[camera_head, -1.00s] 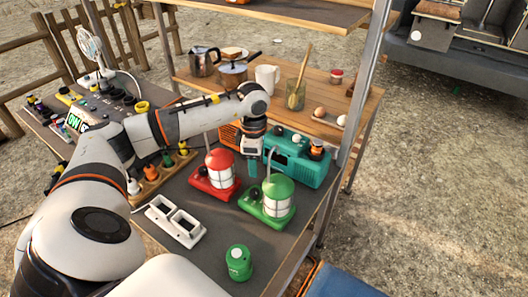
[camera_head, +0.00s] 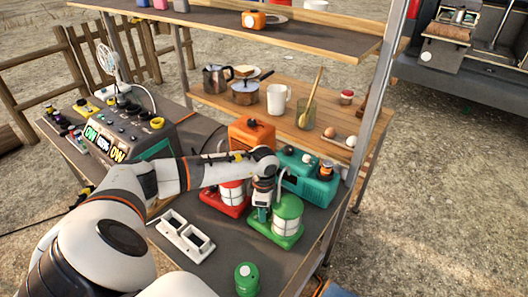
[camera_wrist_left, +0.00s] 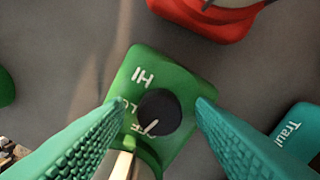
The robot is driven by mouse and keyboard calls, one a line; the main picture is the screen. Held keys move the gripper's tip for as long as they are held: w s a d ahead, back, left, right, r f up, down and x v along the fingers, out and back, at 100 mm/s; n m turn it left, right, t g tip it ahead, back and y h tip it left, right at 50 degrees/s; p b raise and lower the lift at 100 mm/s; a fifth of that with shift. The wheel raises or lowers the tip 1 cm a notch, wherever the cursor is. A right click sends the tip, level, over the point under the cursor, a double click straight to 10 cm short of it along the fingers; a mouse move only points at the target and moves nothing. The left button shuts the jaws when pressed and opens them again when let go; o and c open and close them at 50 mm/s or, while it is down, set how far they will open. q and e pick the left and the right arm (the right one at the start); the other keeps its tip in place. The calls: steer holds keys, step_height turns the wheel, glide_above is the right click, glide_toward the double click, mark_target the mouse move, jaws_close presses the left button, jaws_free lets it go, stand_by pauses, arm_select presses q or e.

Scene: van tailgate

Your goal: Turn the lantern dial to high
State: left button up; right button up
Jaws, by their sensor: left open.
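The green lantern (camera_head: 288,212) stands on the dark table, with a green base and white lamp body. In the left wrist view its base (camera_wrist_left: 178,72) carries a round black dial (camera_wrist_left: 159,110) with a white pointer line. The line points down-left toward partly hidden letters that end in "FF". "HI" is printed above the dial and "LO" is partly covered at its left. My left gripper (camera_head: 260,217) is above the base, beside the lamp. Its teal fingers (camera_wrist_left: 155,120) are open, one on each side of the dial. Contact with the dial cannot be told. My right gripper is not in view.
A red lantern (camera_head: 228,206) stands just left of the green one. A teal box (camera_head: 318,187) and an orange box (camera_head: 250,133) stand behind. A white two-slot frame (camera_head: 181,237) and a green canister (camera_head: 247,279) are nearer me. Bare table lies between them.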

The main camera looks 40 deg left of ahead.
arm_select(q)
steer(key=c, duration=1)
